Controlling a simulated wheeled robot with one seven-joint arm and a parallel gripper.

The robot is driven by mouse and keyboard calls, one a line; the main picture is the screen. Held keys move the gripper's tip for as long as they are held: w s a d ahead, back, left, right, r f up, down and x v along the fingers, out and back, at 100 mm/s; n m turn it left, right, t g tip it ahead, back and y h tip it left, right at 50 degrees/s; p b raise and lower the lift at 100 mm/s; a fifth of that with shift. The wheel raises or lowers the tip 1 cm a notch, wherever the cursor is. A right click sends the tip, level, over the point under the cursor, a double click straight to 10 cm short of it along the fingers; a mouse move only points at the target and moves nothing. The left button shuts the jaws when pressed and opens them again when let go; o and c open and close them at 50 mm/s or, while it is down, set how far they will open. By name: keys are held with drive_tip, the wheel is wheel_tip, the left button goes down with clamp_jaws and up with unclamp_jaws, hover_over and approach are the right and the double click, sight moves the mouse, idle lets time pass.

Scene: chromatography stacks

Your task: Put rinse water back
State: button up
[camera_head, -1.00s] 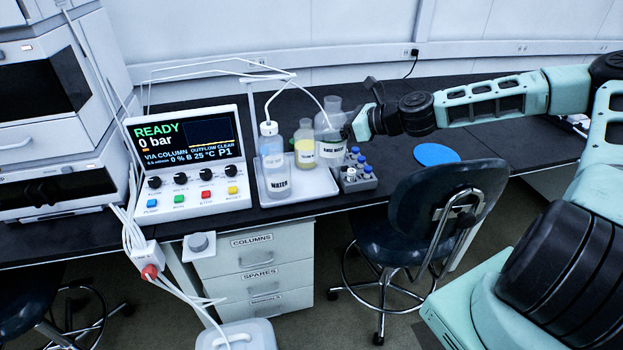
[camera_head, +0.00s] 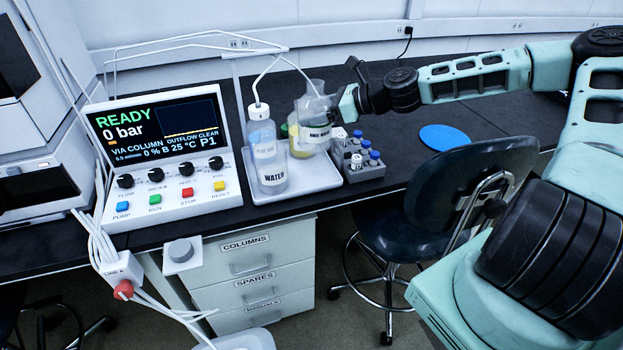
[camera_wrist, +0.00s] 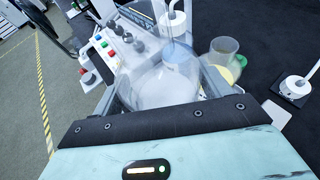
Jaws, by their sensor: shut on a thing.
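The rinse water bottle (camera_head: 314,112) is a clear, wide bottle with a white label. My gripper (camera_head: 338,110) is shut on it from the right and holds it upright. In the wrist view the bottle (camera_wrist: 165,84) sits between the two fingers (camera_wrist: 163,95). In the head view it overlaps the right rear part of the white tray (camera_head: 305,184) and partly hides a bottle of yellow liquid (camera_head: 298,147). I cannot tell how far its base is above the tray. The capped WATER bottle (camera_head: 267,155), with a tube in its cap, stands at the tray's left.
A grey rack (camera_head: 365,174) of blue- and white-capped vials stands right of the tray. White tubing (camera_head: 278,65) arches above the bottles. The control panel (camera_head: 165,155) stands left of the tray. A blue disc (camera_head: 443,138) lies on the clear black bench at right.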

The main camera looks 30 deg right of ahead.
sight(316, 147)
wheel_tip(316, 147, down, 10)
drive_tip(key=shift+w+f, duration=0.15)
idle(0.4)
drive_tip(key=o, duration=1.5)
drive_tip(key=shift+f, duration=0.15)
